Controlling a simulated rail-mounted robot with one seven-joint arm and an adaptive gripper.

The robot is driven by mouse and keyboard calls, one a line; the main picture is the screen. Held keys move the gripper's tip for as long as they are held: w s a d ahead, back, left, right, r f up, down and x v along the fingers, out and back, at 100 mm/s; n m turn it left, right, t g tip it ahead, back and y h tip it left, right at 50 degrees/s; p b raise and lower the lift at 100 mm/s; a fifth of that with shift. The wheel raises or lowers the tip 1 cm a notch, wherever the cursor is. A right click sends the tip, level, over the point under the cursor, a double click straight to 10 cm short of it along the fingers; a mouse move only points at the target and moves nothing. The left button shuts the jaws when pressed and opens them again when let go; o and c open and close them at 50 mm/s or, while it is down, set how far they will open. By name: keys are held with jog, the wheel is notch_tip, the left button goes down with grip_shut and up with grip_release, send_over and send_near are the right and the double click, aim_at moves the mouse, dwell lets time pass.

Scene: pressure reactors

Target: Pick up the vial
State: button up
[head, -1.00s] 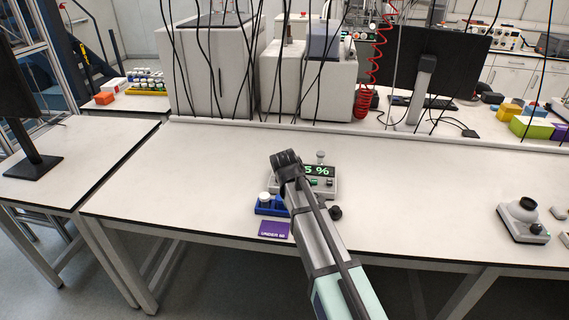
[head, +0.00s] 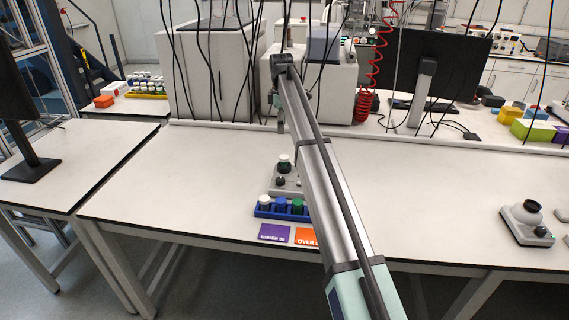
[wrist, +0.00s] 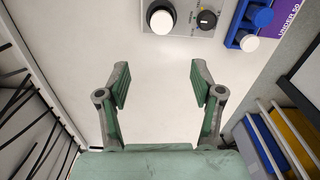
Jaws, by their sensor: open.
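A vial with a white cap (head: 284,159) stands upright on the grey instrument (head: 284,187), beside a dark knob. Its cap also shows at the top edge of the wrist view (wrist: 160,18). A blue rack (head: 262,214) in front holds a white-capped vial (head: 264,201), a blue-capped one (head: 281,204) and a green-capped one (head: 297,205). My gripper (wrist: 160,80) is open and empty. It is raised above the table behind the instrument, apart from the vials. My arm hides the instrument's right part and display.
A purple card (head: 274,233) and an orange card (head: 306,237) lie in front of the rack. Large grey machines (head: 213,75) with hanging black cables stand behind. The table's left half (head: 180,170) is clear. Another small device (head: 525,222) stands far right.

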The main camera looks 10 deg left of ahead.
jog(key=p, duration=0.2)
send_over(284, 157)
jog(key=f, duration=0.9)
jog(key=shift+w+a+f, duration=0.15)
jog(key=shift+w+a, duration=0.05)
jog(key=shift+a, duration=0.2)
jog(key=shift+s+d+f+p, duration=0.1)
jog(key=shift+d+f+p, duration=0.05)
jog(key=shift+f+p, duration=0.45)
jog(key=f+p, duration=0.1)
jog(key=f, duration=0.3)
jog(key=shift+d+f+p, duration=0.1)
jog(key=shift+d+p, duration=0.1)
jog(key=shift+p, duration=0.1)
jog(key=c, duration=1.2)
